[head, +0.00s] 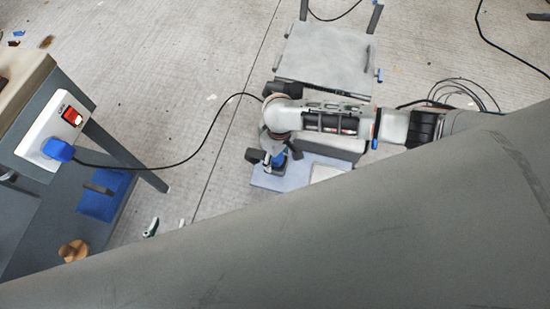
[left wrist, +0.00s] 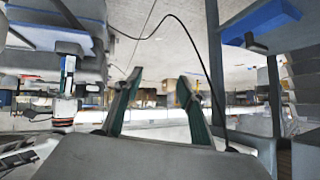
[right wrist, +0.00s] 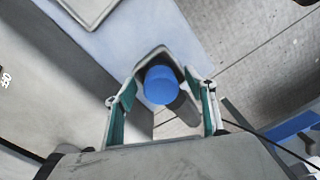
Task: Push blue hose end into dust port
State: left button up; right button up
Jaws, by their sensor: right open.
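The blue hose end (right wrist: 161,84) is a short blue cylinder, seen from above in the right wrist view. It also shows in the head view (head: 279,160), partly covered by my right gripper (head: 273,155). My right gripper (right wrist: 163,90) is open, with its two green-lined fingers on either side of the blue cylinder; I cannot tell whether they touch it. A grey squarish piece lies around or below the blue cylinder; I cannot tell whether this is the dust port. My left gripper (head: 167,226) is open and empty, and its spread fingers also show in the left wrist view (left wrist: 157,78).
A light blue board (head: 263,181) lies under the right gripper. A grey table (head: 325,57) stands behind. At left, a bench carries a white socket box (head: 44,133) with a blue plug (head: 58,150); its black cable (head: 195,152) runs to the right arm's area.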

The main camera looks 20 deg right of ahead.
pick_arm(q)
jog(key=shift+w+r, duration=0.45)
pick_arm(e)
jog(key=shift+r, duration=0.2)
jog(key=c, duration=1.1)
pick_arm(q)
jog(key=shift+s+f, duration=0.1)
jog(key=shift+f, duration=0.1)
pick_arm(e)
jog(key=shift+w+r, duration=0.1)
jog(key=shift+r, duration=0.1)
pick_arm(q)
jog(key=shift+n, duration=0.3)
jog(key=r+p, duration=0.1)
jog(key=p, duration=0.2)
jog(key=d+r+p, duration=0.1)
jog(key=r+p, duration=0.1)
jog(key=p, duration=0.1)
jog(key=s+r+p, duration=0.1)
jog(key=r+p, duration=0.1)
jog(key=p, duration=0.1)
jog(key=shift+d+r, duration=0.15)
jog(key=shift+r, duration=0.05)
pick_arm(e)
notch_tip(320, 180, up, 20)
jog(key=shift+f, duration=0.2)
